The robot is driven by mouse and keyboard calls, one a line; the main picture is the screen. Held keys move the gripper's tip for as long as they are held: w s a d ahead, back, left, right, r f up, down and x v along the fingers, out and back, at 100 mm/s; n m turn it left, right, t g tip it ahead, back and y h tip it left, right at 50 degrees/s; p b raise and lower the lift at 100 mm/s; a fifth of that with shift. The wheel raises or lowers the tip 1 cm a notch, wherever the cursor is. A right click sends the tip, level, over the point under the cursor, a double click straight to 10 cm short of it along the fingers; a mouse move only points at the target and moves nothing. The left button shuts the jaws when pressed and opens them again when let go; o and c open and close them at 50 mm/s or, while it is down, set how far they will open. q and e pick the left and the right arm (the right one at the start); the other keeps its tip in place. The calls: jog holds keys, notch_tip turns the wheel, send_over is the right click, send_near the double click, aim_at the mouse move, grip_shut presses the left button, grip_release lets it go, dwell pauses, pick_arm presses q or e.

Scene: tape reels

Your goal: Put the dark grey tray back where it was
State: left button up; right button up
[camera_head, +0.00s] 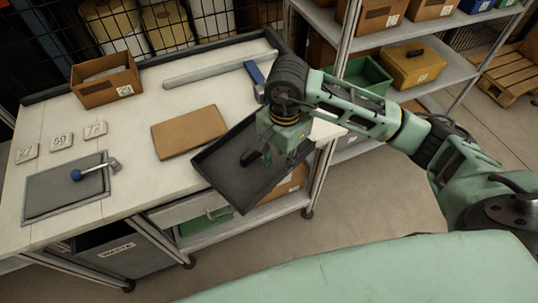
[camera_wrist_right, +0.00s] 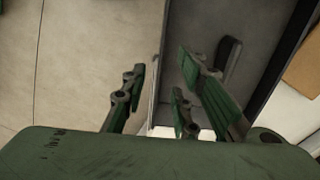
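The dark grey tray (camera_head: 222,161) is at the front right of the workbench, turned at an angle. Its near part reaches out past the bench's front edge, over the floor. I cannot tell whether it rests on the bench. My right gripper (camera_head: 258,158) is above the tray, pointing down. In the right wrist view its fingers (camera_wrist_right: 165,85) stand apart, one outside and two inside the tray's near wall (camera_wrist_right: 157,60). Gaps show beside the wall, so the gripper looks open. A dark handle-like piece (camera_wrist_right: 230,58) shows inside the tray. My left gripper is out of view.
A brown board (camera_head: 189,131) lies left of the tray. Farther left are a grey mat (camera_head: 50,192) with a blue-knobbed tool (camera_head: 92,171) and numbered tags (camera_head: 60,141). A cardboard box (camera_head: 105,84) and a long bar (camera_head: 215,68) lie behind. A shelf rack (camera_head: 345,40) stands right.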

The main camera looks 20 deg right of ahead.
aim_at(280, 173)
jog(key=shift+s+a+f, duration=0.1)
jog(key=shift+a+f, duration=0.1)
jog(key=shift+f, duration=0.05)
jog(key=f, duration=0.1)
jog(key=f+p, duration=0.1)
jog(key=shift+a+f, duration=0.3)
jog(key=shift+f, duration=0.05)
jog(key=f, duration=0.1)
jog(key=f+p, duration=0.1)
jog(key=f, duration=0.1)
jog(key=shift+d+f, duration=0.3)
jog(key=shift+d, duration=0.05)
jog(key=shift+f, duration=0.6)
grip_shut()
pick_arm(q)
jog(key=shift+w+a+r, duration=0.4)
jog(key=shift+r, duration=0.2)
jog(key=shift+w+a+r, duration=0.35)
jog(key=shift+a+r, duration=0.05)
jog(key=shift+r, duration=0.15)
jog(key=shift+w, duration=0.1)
pick_arm(e)
jog(key=shift+w, duration=0.2)
